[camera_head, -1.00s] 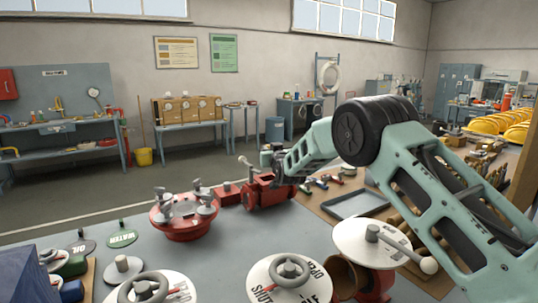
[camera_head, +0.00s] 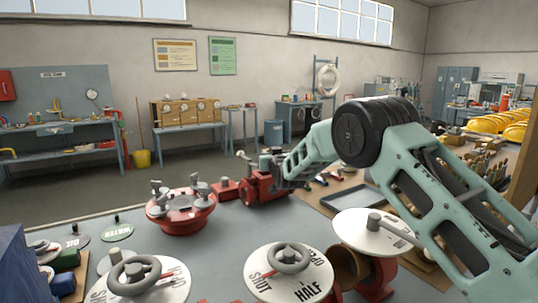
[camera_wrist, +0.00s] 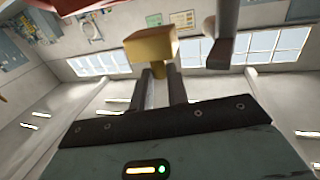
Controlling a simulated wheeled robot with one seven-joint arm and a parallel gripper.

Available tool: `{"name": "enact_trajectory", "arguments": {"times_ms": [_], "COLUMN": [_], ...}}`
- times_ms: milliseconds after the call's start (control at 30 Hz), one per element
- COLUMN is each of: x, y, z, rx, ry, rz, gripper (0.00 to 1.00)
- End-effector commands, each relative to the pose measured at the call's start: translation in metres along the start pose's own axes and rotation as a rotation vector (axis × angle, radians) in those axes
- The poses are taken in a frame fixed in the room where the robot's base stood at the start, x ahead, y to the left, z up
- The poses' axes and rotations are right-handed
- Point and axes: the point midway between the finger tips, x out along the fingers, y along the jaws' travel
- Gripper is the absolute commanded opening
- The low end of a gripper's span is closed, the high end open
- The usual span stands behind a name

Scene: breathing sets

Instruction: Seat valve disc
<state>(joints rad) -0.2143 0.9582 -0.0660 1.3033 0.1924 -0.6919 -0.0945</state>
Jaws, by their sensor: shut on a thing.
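My gripper (camera_head: 272,163) is at the red vise-like tool (camera_head: 264,188) on the table; in the head view its fingers are small and partly hidden. In the wrist view the two dark fingers (camera_wrist: 161,86) are close together, shut on a brass-coloured piece (camera_wrist: 150,46) whose block-like head sticks out past their tips. I cannot tell whether this piece is the valve disc. A red round body (camera_head: 181,222) with several grey upright clamps stands left of the gripper, apart from it.
White dial plates with grey handwheels stand at the front, one in the middle (camera_head: 310,277) and one at left (camera_head: 165,285). Another white plate (camera_head: 362,236) on a red body sits under my arm. A grey tray (camera_head: 362,197) lies at right. Grey table is clear between.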

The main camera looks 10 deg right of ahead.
Motion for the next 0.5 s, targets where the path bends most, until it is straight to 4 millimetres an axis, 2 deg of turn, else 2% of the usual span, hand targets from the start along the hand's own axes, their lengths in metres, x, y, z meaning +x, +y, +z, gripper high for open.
{"name": "enact_trajectory", "arguments": {"times_ms": [33,200,500], "x": [0.000,0.000,0.000], "y": [0.000,0.000,0.000], "z": [0.008,0.018,0.019], "rx": [0.000,0.000,0.000], "ry": [0.002,0.002,0.001], "rz": [0.000,0.000,0.000], "gripper": [0.00,0.00,0.00]}}
